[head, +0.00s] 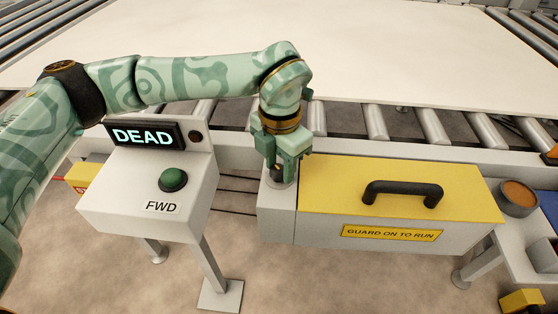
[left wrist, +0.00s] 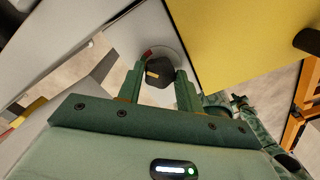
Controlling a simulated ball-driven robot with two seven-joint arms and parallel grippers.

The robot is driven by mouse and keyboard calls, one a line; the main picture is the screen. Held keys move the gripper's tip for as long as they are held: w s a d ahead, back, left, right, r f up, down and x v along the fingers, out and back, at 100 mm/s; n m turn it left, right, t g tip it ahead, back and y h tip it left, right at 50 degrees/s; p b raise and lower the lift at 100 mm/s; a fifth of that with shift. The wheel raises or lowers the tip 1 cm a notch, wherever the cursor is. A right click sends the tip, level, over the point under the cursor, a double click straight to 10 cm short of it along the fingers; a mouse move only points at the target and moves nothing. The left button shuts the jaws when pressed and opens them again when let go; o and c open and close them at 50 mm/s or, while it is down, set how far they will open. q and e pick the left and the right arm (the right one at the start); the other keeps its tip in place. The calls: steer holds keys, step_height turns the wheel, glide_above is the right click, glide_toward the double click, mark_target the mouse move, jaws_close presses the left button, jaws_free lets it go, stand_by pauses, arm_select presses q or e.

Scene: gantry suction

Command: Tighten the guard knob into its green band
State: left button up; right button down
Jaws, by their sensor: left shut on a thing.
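The guard knob (left wrist: 160,72) is black with a yellow mark, on a round grey plate (left wrist: 172,50) in the left wrist view. My left gripper (head: 280,168) points down at the grey block left of the yellow guard (head: 335,185) and is shut on the knob, one finger on each side. In the head view the fingers mostly hide the knob. A small red patch shows at the plate's upper left in the left wrist view; I see no green band there. My right gripper is not in view.
A control box with a green button (head: 173,180) and a display (head: 143,135) reading DEAD stands left of the guard. The guard has a black handle (head: 402,193). Conveyor rollers (head: 372,122) and a large pale panel (head: 400,55) lie behind. A round brown-topped container (head: 518,197) stands right.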

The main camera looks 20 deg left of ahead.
arm_select(q)
steer(key=o, duration=1)
steer(key=shift+r, duration=0.1)
step_height(320, 180, up, 9)
steer(key=p, duration=0.4)
step_height(320, 180, up, 7)
steer(key=p, duration=0.3)
glide_above(280, 169)
steer(key=shift+r, duration=0.1)
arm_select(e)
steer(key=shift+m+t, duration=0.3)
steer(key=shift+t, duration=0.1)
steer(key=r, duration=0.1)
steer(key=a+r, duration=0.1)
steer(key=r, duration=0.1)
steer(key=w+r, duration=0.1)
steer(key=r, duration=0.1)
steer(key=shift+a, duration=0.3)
arm_select(q)
steer(key=shift+b, duration=0.3)
